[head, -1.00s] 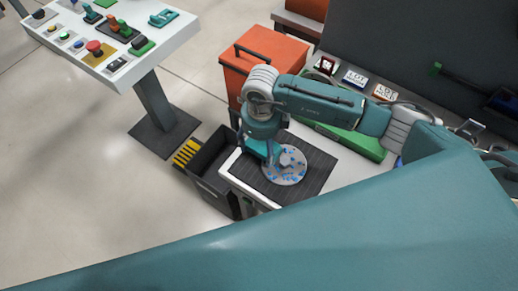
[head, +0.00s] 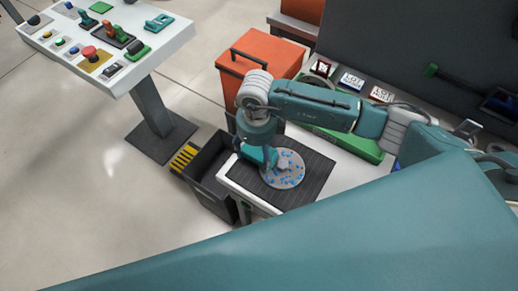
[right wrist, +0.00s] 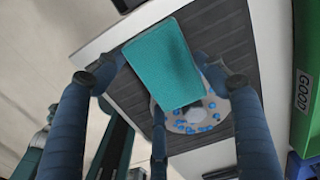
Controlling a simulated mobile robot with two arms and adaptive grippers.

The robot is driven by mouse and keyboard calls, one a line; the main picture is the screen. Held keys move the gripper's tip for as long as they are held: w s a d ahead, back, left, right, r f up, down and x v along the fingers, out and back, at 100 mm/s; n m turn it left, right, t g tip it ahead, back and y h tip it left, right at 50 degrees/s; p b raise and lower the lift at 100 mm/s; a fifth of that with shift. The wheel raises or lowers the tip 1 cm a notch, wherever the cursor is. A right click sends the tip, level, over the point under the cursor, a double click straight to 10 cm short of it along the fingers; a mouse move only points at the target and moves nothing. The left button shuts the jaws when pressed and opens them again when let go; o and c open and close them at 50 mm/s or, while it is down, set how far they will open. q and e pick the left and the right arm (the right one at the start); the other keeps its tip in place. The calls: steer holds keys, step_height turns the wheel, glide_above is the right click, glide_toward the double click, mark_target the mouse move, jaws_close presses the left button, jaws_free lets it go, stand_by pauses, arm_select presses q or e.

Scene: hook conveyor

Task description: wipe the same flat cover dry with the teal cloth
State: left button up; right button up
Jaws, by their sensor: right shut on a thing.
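The flat cover (head: 289,179) is a round grey disc with a raised knob, lying on a dark ribbed mat; it also shows in the right wrist view (right wrist: 195,125). Several blue drops or spots dot its surface. My right gripper (head: 264,160) is shut on the teal cloth (head: 253,154), a flat rectangular pad, at the cover's left side. In the right wrist view the cloth (right wrist: 163,65) sits between the fingers and overlaps part of the cover. I cannot tell whether cloth and cover touch. My left gripper is not in view.
The dark mat (head: 314,171) lies on a white table. A dark open bin (head: 208,165) stands left of it. An orange bin (head: 260,66) and a green tray (head: 365,147) are behind. A control panel (head: 150,52) with buttons stands at upper left.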

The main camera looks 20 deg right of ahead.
steer(key=shift+s+a, duration=0.65)
steer(key=shift+a, duration=0.1)
steer(key=shift+w+d+b, duration=0.45)
steer(key=shift+w+d, duration=0.35)
steer(key=shift+d, duration=0.15)
steer(key=shift+w+d+f+b, duration=0.1)
steer(key=shift+w+d+b, duration=0.5)
steer(key=shift+d, duration=0.2)
steer(key=shift+w+d+r+p, duration=0.1)
steer(key=shift+r+p, duration=0.5)
steer(key=shift+r, duration=0.2)
steer(key=shift+r+p, duration=1.1)
steer(key=shift+r, duration=1.1)
